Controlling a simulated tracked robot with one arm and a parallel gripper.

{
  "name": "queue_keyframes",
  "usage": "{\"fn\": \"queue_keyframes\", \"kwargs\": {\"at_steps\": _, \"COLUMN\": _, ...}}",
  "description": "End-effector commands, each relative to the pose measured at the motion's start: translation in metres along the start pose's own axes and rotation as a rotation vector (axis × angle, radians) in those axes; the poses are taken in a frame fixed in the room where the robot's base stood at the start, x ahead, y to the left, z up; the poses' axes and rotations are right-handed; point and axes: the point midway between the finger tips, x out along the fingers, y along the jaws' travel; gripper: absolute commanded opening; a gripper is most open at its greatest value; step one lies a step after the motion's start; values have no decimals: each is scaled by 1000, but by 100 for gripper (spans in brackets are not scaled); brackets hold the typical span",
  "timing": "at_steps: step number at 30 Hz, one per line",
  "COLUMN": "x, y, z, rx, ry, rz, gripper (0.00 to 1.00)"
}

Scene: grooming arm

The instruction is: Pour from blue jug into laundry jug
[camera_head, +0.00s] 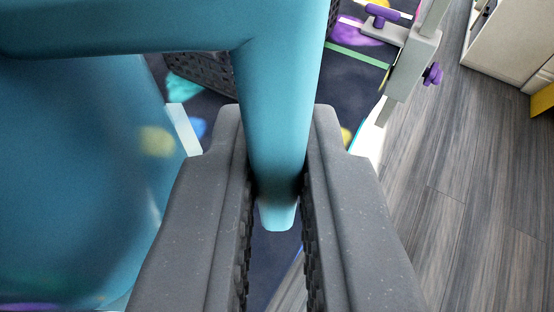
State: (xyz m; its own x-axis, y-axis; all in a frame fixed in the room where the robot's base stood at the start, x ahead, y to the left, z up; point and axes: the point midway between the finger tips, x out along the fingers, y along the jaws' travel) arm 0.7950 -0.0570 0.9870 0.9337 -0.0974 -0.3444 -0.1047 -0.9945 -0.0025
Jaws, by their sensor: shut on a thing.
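The blue jug (75,190) fills the left side of the view, very close to the camera. Its handle (280,90) runs down from the top between the two grey fingers of my gripper (278,215). My gripper is shut on this handle, with its ridged inner pads on either side of it. The jug's body lies to the left of my left finger. The jug's opening and contents do not show. I cannot make out the laundry jug in this view.
A dark patterned rug (345,62) and a dark perforated basket (205,72) show behind the jug. A grey metal stand with purple knobs (432,74) is at the upper right. Wood floor (470,190) lies open at the right, with a pale cabinet (510,45) beyond.

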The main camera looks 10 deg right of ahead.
Motion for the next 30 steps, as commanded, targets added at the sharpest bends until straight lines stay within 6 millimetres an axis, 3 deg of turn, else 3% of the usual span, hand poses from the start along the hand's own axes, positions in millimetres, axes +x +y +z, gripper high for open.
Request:
{"fn": "queue_keyframes", "kwargs": {"at_steps": 19, "x": -9, "y": 45, "z": -25, "rx": 0, "ry": 2, "rz": 1, "gripper": 0}}
{"fn": "queue_keyframes", "kwargs": {"at_steps": 30, "x": -10, "y": 48, "z": -28, "rx": -1, "ry": 1, "rz": 1, "gripper": 0}}
